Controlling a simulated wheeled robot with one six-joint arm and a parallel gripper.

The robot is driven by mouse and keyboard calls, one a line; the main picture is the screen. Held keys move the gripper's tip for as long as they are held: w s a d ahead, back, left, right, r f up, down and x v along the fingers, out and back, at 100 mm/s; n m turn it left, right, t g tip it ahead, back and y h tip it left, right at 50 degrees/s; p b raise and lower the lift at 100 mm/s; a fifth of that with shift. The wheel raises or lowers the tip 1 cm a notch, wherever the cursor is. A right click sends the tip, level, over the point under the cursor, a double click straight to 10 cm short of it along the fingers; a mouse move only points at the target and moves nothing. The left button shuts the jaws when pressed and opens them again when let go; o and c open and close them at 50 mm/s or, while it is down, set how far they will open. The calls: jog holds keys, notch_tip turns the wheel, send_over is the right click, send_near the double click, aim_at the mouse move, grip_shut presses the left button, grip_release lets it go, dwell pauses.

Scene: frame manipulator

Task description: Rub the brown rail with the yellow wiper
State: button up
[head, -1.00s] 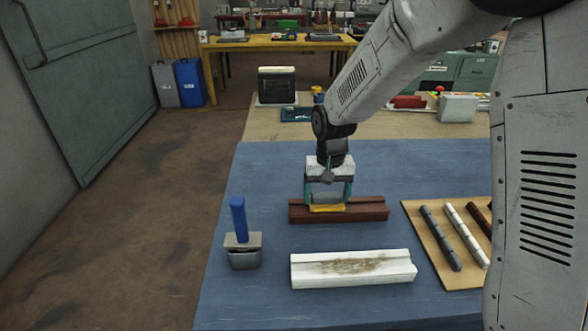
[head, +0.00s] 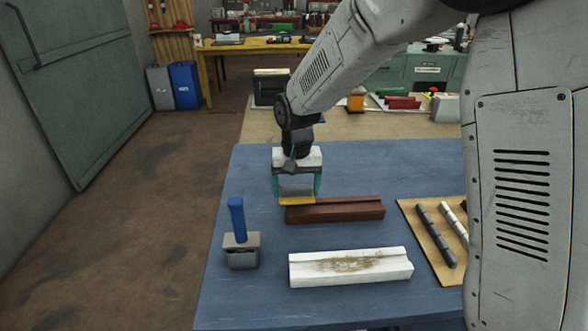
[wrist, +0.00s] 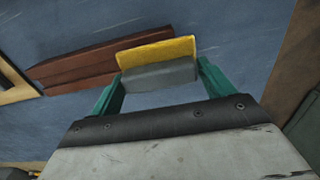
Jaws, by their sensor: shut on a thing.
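My gripper (head: 297,188) is shut on the yellow wiper (head: 297,201), a grey block with a yellow strip along its lower edge. In the wrist view, the wiper's yellow strip (wrist: 157,52) and grey body (wrist: 158,75) sit between the teal fingers. The brown rail (head: 345,210) lies on the blue table, and the wiper is at its left end. The rail also shows in the wrist view (wrist: 80,68), running off to the left of the wiper. I cannot tell whether the strip touches the rail.
A white rail (head: 350,270) with a brown smear lies in front. A blue-handled grey tool (head: 240,245) stands at left. A tan board (head: 425,240) with several dark and white bars lies at right. The blue table (head: 250,175) is clear at back left.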

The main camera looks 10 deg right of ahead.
jog(key=shift+r, duration=2.7)
